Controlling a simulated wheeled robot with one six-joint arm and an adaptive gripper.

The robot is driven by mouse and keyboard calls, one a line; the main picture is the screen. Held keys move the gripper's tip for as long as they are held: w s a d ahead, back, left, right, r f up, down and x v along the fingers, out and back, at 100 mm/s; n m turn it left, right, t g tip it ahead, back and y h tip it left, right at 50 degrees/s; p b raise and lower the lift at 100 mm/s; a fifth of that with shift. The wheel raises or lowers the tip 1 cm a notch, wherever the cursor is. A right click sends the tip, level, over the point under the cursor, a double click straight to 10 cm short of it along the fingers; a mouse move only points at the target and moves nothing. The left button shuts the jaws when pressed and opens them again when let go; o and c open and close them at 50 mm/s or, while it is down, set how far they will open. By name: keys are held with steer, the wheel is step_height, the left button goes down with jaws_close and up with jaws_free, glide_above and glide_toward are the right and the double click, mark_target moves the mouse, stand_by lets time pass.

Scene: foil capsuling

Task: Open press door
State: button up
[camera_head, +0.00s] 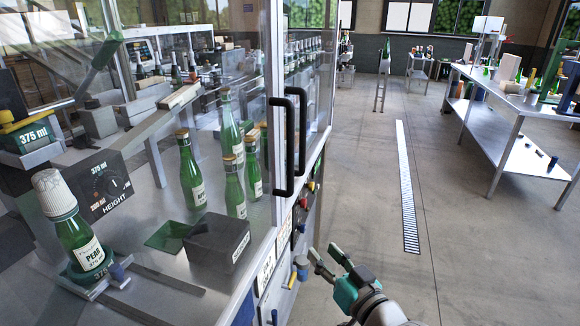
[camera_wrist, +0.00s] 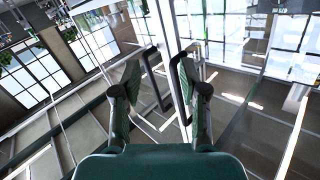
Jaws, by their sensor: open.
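The press has clear glazed doors (camera_head: 305,75) in pale metal frames, seen at the left and centre of the head view. Two black bar handles stand close side by side, the left one (camera_head: 281,150) and the right one (camera_head: 298,130); the doors look closed. My gripper (camera_head: 325,252), green and grey, is open and empty below and to the right of the handles, apart from them. In the wrist view, the open fingers (camera_wrist: 160,68) point towards the doors, and the left handle (camera_wrist: 153,82) and right handle (camera_wrist: 181,90) show between and beyond them.
Behind the glass stand green bottles (camera_head: 190,170), a white-capped bottle (camera_head: 78,228), a black box (camera_head: 217,243) and a height dial panel (camera_head: 100,187). Coloured controls (camera_head: 302,202) line the press front near my gripper. A steel table (camera_head: 488,100) stands far right; the floor between is clear.

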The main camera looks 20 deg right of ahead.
steer(key=w+r+n+y, duration=0.2)
steer(key=w+r, duration=0.2)
steer(key=r, duration=0.6)
steer(key=n+y, duration=0.1)
steer(key=n, duration=0.2)
glide_toward(293, 150)
steer(key=x, duration=1.1)
jaws_close()
